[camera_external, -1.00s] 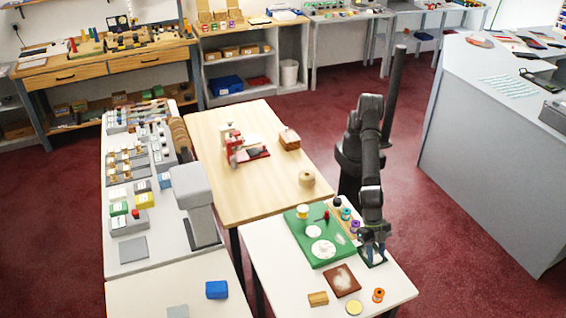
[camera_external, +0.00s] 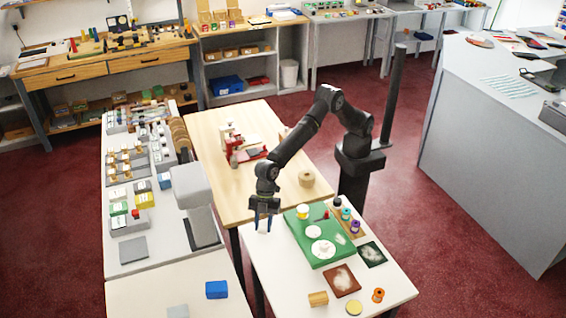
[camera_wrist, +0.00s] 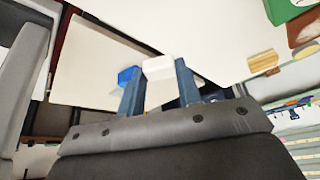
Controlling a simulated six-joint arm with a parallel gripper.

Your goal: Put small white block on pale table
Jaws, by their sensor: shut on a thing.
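My gripper (camera_external: 264,222) is shut on the small white block (camera_wrist: 158,68), which sits between the fingertips. In the external view the gripper points down above the left edge of the right front table, and the block shows only as a small pale patch. The pale front-left table (camera_external: 135,297) lies to the left of the gripper, across a gap. It bears a blue block (camera_external: 216,290) and a grey square (camera_external: 178,311). In the wrist view a pale tabletop (camera_wrist: 88,55) lies beyond the fingers, with the blue block (camera_wrist: 128,75) partly behind a finger.
The right front table (camera_external: 285,288) holds a green board (camera_external: 328,257), a dark square (camera_external: 372,254), a brown square (camera_external: 342,281), a wooden block (camera_external: 318,298) and spools. A wooden table (camera_external: 215,190) stands behind. A grey upright device (camera_external: 196,205) stands left of the gripper.

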